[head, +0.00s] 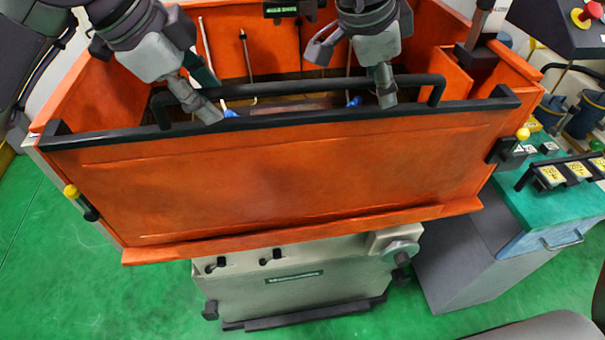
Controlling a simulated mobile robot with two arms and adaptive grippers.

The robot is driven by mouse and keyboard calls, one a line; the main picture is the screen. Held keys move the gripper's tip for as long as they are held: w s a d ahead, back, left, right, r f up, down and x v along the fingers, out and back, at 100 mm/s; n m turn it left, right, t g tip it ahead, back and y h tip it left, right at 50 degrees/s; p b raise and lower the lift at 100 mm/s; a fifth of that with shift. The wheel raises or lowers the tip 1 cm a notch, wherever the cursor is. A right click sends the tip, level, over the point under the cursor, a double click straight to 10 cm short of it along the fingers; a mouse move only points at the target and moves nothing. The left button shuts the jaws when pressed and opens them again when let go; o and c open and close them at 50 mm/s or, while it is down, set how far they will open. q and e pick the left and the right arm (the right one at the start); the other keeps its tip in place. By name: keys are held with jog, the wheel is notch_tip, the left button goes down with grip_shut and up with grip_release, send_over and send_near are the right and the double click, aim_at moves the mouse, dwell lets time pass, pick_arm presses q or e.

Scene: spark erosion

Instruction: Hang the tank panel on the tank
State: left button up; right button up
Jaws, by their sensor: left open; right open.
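The orange tank panel (290,185) stands across the front of the orange tank (105,90), with a black top rail and a black bar handle (300,87). Its lower lip juts out above the grey machine base. I cannot tell whether it is hooked on or only resting there. My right gripper (387,100) is open at the handle's right end, fingers pointing down by the top rail. Contact with the handle is unclear.
Yellow-knobbed latches (72,192) and (522,134) sit at both sides of the tank front. A teal-topped cabinet (535,190) with yellow-labelled items stands at the right. A dark control console (560,25) is at the upper right. Green floor (60,290) is clear at the lower left.

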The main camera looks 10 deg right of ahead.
pick_arm(q)
jog(key=shift+w+f, duration=0.1)
jog(key=shift+f, duration=0.05)
pick_arm(e)
jog(key=shift+f, duration=0.15)
pick_arm(q)
jog(key=shift+s, duration=0.25)
pick_arm(e)
jog(key=shift+s, duration=0.15)
pick_arm(q)
jog(key=shift+c, duration=1.2)
pick_arm(e)
jog(key=shift+c, duration=1.2)
pick_arm(q)
grip_shut()
pick_arm(e)
grip_shut()
pick_arm(q)
jog(key=shift+w+r, duration=0.1)
jog(key=shift+r, duration=0.35)
pick_arm(e)
jog(key=shift+r, duration=0.4)
